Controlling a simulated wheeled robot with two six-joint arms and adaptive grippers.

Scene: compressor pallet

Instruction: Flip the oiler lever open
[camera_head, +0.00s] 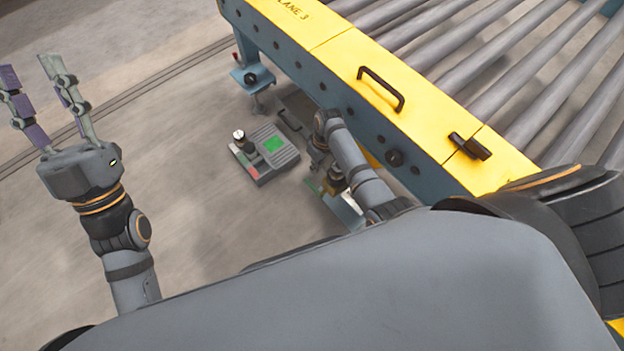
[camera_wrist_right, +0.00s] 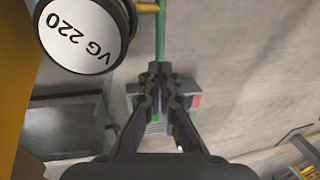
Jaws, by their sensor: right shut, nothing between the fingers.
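In the right wrist view, a round black-rimmed part with a white face marked "VG 220" (camera_wrist_right: 85,35) is at the upper left. A thin green bar (camera_wrist_right: 161,35) runs down beside it, with a yellow-orange piece at its top. I cannot tell which part is the oiler lever. My right gripper (camera_wrist_right: 160,72) is shut and empty, its fingertips at the lower end of the green bar; contact is unclear. In the head view, it is mostly hidden by its arm beside the conveyor. My left gripper (camera_head: 38,75) is open and empty at the far left, fingers apart.
A blue and yellow roller conveyor (camera_head: 350,65) with a black handle (camera_head: 381,88) fills the upper right. A grey box with a green panel (camera_head: 275,144) stands low beside it, and partly shows behind my right fingers. Open floor (camera_head: 190,190) lies between the arms.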

